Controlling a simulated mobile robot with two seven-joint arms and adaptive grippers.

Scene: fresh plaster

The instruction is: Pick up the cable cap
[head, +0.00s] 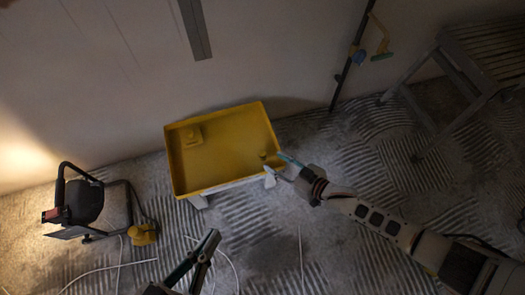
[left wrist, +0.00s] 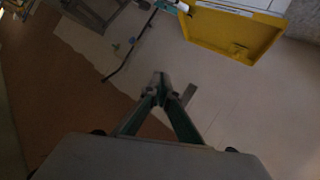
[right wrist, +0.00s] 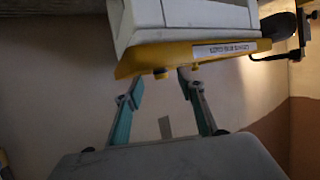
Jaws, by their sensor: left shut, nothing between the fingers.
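A yellow tray (head: 225,172) on a white body stands near the wall. A small yellow piece (head: 264,155), perhaps the cable cap, shows at the tray's right side. In the right wrist view, two small yellow knobs (right wrist: 161,73) show at the tray's edge near my fingertips; I cannot tell which one is the cap. My right gripper (head: 279,165) is at the tray's right rim, its fingers apart with nothing clearly between them (right wrist: 158,82). My left gripper (head: 213,240) is low in front of the tray, shut and empty; its fingertips meet in the left wrist view (left wrist: 160,80).
A black work lamp (head: 83,203) and a yellow box (head: 143,234) stand on the floor at left, with white cables (head: 118,266) nearby. A slatted trestle (head: 470,65) stands at right. A grey strip (head: 194,28) is on the wall.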

